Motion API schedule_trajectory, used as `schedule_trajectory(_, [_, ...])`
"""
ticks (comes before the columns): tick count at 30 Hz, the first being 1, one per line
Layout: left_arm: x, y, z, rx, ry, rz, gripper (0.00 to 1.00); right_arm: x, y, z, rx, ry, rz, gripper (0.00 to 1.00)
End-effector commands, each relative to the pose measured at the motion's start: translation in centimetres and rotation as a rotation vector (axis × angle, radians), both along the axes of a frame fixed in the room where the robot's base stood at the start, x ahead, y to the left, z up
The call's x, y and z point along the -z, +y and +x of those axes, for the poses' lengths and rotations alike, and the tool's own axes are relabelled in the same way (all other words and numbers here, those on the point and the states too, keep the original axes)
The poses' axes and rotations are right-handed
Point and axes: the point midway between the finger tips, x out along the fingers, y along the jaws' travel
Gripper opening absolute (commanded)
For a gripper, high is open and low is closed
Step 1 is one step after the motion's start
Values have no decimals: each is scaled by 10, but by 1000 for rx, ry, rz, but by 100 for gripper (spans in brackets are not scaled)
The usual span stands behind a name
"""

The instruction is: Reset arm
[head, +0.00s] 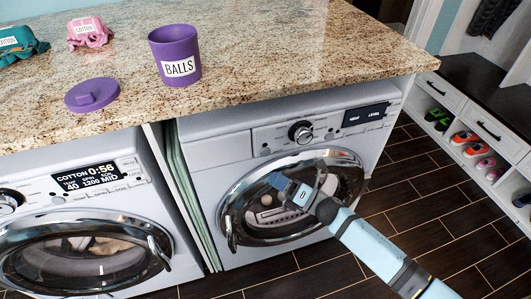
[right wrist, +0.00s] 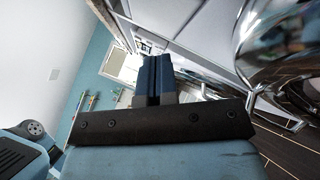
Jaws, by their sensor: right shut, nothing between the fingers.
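My right arm comes in from the lower right in the head view. Its gripper (head: 277,183) is in front of the round glass door (head: 290,200) of the right-hand machine, and I cannot tell whether it touches the door. In the right wrist view the gripper's dark blue fingers (right wrist: 153,78) are together with nothing between them. The chrome door rim (right wrist: 245,25) shows at the upper right of that view. My left gripper is not in view.
A granite counter (head: 240,70) tops both machines, with a purple cup (head: 175,52) labelled BALLS, a purple lid (head: 92,95), and pink (head: 90,32) and teal (head: 18,45) items. The left machine (head: 80,215) stands beside. A shoe shelf (head: 465,125) is at right. Dark floor (head: 440,205) is open between.

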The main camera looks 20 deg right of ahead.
Motion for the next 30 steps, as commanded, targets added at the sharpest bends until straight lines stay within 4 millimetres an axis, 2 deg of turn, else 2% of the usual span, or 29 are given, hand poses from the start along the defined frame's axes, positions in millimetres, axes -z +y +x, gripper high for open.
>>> schedule_trajectory(9, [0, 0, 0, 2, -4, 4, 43, 1, 0, -1, 2, 8, 6, 0])
schedule_trajectory(11, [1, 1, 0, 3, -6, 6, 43, 5, 0, -6, 22, 71, 59, 0])
schedule_trajectory(14, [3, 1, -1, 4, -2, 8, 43, 18, -3, -25, 96, 291, 249, 0])
schedule_trajectory(18, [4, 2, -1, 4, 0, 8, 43, 50, -14, -70, 256, 742, 678, 0])
schedule_trajectory(21, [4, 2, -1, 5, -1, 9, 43, 72, -20, -104, 362, 1009, 958, 0])
schedule_trajectory(30, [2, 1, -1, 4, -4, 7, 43, 113, -22, -206, 658, 1557, 1623, 0])
